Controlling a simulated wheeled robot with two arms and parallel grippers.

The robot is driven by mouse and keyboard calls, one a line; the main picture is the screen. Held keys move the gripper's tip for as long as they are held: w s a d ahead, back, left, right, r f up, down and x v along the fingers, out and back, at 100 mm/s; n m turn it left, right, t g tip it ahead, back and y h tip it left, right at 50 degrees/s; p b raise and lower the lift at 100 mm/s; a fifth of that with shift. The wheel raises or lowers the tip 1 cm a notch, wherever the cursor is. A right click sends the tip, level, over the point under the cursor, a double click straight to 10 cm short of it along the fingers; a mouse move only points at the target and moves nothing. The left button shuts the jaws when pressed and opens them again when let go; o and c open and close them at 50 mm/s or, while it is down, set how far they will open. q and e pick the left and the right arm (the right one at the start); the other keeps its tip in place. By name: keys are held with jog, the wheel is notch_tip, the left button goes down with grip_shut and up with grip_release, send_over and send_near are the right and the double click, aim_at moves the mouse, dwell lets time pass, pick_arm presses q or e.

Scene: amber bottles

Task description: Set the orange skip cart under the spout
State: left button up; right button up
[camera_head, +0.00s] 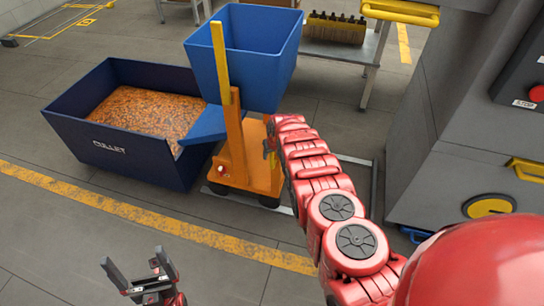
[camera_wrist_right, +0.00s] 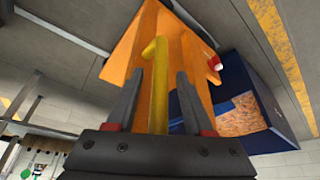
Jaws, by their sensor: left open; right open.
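The orange skip cart (camera_head: 262,168) stands on the floor at the middle of the head view, with an orange post, a blue skip (camera_head: 262,60) on top and a yellow lever (camera_head: 220,62). A blue chute (camera_head: 203,125) slopes at its left side. My right gripper (camera_wrist_right: 160,74) is open, with a yellow bar (camera_wrist_right: 157,105) of the cart between its fingers; contact cannot be told. In the head view my right arm mostly hides this gripper. My left gripper (camera_head: 134,262) is open and empty above the floor at the lower left. I cannot identify the spout for certain.
A dark blue CULLET bin (camera_head: 125,155) full of amber pieces stands close left of the cart. A grey machine (camera_head: 465,145) with a red stop button (camera_head: 537,93) stands at right. A table (camera_head: 345,52) with bottles is behind. Floor in front is clear.

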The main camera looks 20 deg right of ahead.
dwell(0.3)
grip_shut()
dwell(1.3)
